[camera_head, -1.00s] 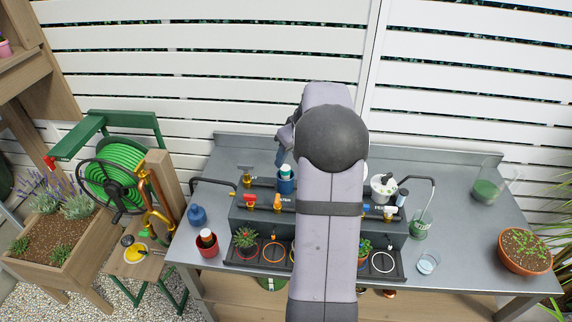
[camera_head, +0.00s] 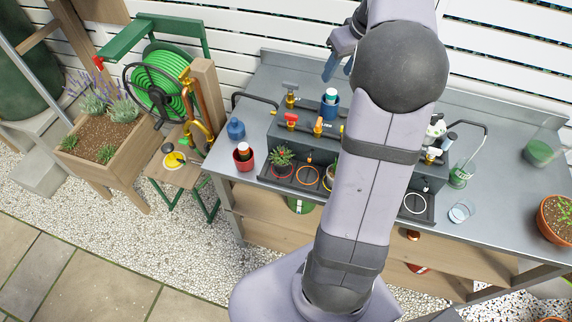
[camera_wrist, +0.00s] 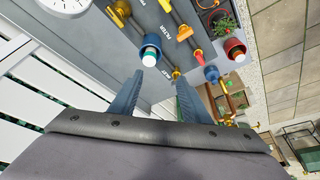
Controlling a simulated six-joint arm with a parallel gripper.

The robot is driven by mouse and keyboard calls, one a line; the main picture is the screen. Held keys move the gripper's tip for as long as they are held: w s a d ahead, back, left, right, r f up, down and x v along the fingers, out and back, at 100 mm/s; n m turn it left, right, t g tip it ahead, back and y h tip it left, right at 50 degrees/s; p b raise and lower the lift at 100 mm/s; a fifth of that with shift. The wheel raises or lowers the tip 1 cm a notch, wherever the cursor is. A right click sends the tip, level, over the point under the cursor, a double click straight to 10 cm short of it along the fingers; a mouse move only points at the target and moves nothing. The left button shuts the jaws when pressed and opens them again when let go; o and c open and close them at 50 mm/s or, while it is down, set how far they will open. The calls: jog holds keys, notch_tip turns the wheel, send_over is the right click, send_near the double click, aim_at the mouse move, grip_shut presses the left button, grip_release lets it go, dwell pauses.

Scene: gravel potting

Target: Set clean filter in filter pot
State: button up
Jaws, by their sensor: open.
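A blue pot (camera_head: 330,104) stands at the back of the grey bench unit, with a white-and-teal cylinder (camera_head: 331,92) upright in it. This blue pot also shows in the wrist view (camera_wrist: 152,39), with the cylinder's white end (camera_wrist: 149,60) facing me. A red pot (camera_head: 244,164) holding a similar light-topped cylinder (camera_head: 243,148) stands at the bench's left front; it shows in the wrist view too (camera_wrist: 232,43). Which cylinder is the clean filter, I cannot tell. My gripper (camera_head: 338,66) is open and empty above and behind the blue pot; its spread fingers show in the wrist view (camera_wrist: 158,97).
Brass valves with red and orange handles (camera_head: 318,127) line the unit. A cactus pot (camera_head: 281,160) and ring-marked places sit in front. A blue bottle (camera_head: 236,129) stands left. My arm hides the bench's middle. A glass (camera_head: 460,212) and terracotta pot (camera_head: 556,218) are at right.

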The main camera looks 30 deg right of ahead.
jog(key=s+a+f+g, duration=0.1)
jog(key=s+a+f, duration=0.15)
jog(key=a, duration=0.55)
jog(key=s+a+f+g, duration=0.15)
jog(key=a+f, duration=0.25)
jog(key=a, duration=0.5)
jog(key=s+a+f+g, duration=0.1)
jog(key=s+a+f, duration=0.3)
jog(key=s, duration=0.3)
jog(key=s+a+f, duration=0.4)
jog(key=s+a, duration=0.3)
jog(key=s, duration=0.1)
jog(key=shift+g, duration=0.35)
notch_tip(320, 180, down, 7)
jog(key=b, duration=0.7)
